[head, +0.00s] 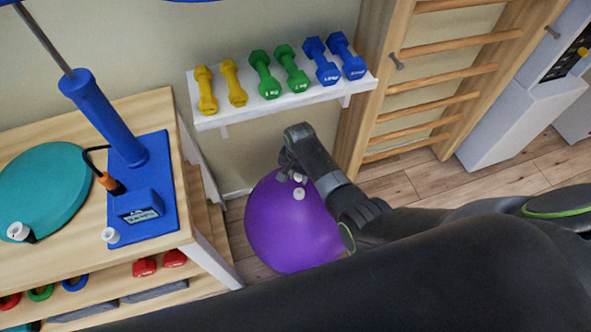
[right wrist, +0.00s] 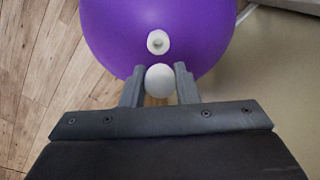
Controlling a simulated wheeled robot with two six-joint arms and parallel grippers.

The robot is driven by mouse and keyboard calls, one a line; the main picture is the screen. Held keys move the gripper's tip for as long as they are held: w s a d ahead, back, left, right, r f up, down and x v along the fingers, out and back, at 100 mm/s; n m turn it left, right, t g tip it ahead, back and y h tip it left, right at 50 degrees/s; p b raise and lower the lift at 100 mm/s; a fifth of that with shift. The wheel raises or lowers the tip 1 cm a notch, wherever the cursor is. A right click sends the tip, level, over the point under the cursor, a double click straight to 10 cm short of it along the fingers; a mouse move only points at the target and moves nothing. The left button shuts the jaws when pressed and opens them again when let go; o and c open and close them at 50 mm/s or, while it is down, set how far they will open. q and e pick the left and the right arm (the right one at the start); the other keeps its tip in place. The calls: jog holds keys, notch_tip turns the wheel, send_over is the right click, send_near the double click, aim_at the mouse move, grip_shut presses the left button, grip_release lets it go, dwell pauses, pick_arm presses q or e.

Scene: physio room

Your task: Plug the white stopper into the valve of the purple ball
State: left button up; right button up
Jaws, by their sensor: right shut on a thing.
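The purple ball (head: 283,235) sits on the floor between the wooden table and the wall bars. Its valve (head: 299,193) is a pale ring with a dark centre, clear in the right wrist view (right wrist: 158,42). My right gripper (head: 292,174) is over the upper part of the ball, shut on the white stopper (head: 298,178). In the right wrist view, the stopper (right wrist: 160,80) shows as a rounded white end between the fingertips, apart from the valve in the picture. The exact gap to the ball cannot be told. My left gripper is not in view.
A wooden table (head: 150,108) at left holds a blue pump (head: 105,115), a teal disc (head: 45,185) and small white pieces. A white shelf (head: 215,118) with dumbbells is above the ball. Wall bars (head: 440,100) stand at right.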

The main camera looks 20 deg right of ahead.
aim_at(299, 189)
notch_tip(299, 189, down, 4)
jog(key=b, duration=0.3)
jog(key=shift+s+r, duration=0.15)
jog(key=shift+r, duration=0.1)
notch_tip(299, 189, down, 2)
jog(key=b, duration=0.3)
jog(key=shift+f, duration=0.25)
jog(key=shift+f+b, duration=0.2)
jog(key=shift+b, duration=0.25)
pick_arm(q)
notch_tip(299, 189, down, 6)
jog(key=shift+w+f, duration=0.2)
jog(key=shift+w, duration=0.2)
pick_arm(e)
jog(key=shift+f, duration=0.2)
pick_arm(q)
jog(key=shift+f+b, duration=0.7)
jog(key=shift+b, duration=0.2)
pick_arm(e)
jog(key=shift+f, duration=1.05)
